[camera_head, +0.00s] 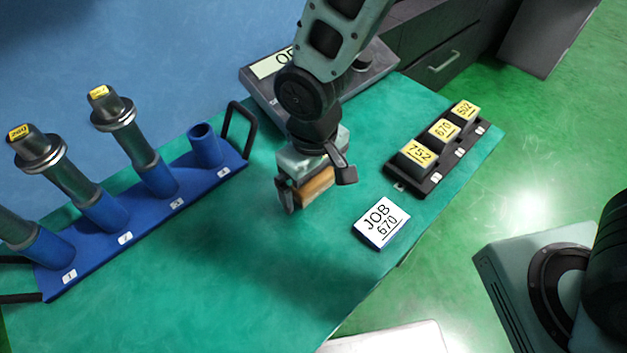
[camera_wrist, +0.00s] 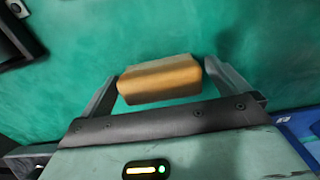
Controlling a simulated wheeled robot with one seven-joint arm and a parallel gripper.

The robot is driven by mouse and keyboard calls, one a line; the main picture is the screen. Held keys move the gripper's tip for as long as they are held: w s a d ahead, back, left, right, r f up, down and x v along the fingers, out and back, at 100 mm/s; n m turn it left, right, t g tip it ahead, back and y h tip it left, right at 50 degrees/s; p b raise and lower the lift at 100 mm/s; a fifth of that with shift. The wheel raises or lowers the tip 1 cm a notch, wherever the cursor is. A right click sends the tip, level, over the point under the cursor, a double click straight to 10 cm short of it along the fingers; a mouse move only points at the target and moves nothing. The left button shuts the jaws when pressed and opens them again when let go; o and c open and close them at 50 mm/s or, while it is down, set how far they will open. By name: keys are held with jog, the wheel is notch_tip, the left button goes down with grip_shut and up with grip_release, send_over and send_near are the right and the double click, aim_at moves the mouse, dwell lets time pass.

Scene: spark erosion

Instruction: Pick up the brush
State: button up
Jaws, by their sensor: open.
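The brush (camera_head: 317,186) shows as a wooden, orange-brown block on the green table, under my gripper. In the wrist view the brush (camera_wrist: 160,78) lies between the two fingertips, its long side running from one finger to the other. My gripper (camera_head: 318,184) is open, with one finger at each end of the block. The ends look very close to the fingers; I cannot tell if they touch. Any bristles are hidden, and my gripper covers part of the block in the head view.
A blue rack (camera_head: 213,180) with several sockets holds tall tools at left. A white JOB 670 card (camera_head: 381,222) lies right of the brush. A black holder (camera_head: 431,181) with yellow-labelled blocks stands at the right edge. A grey device (camera_head: 378,62) is behind. The front table area is clear.

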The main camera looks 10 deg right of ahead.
jog(key=c, duration=1)
jog(key=shift+c, duration=0.2)
jog(key=shift+r, duration=0.1)
notch_tip(320, 180, up, 10)
jog(key=shift+f, duration=0.1)
jog(key=o, duration=0.4)
jog(key=shift+c, duration=1.2)
jog(key=shift+s, duration=0.1)
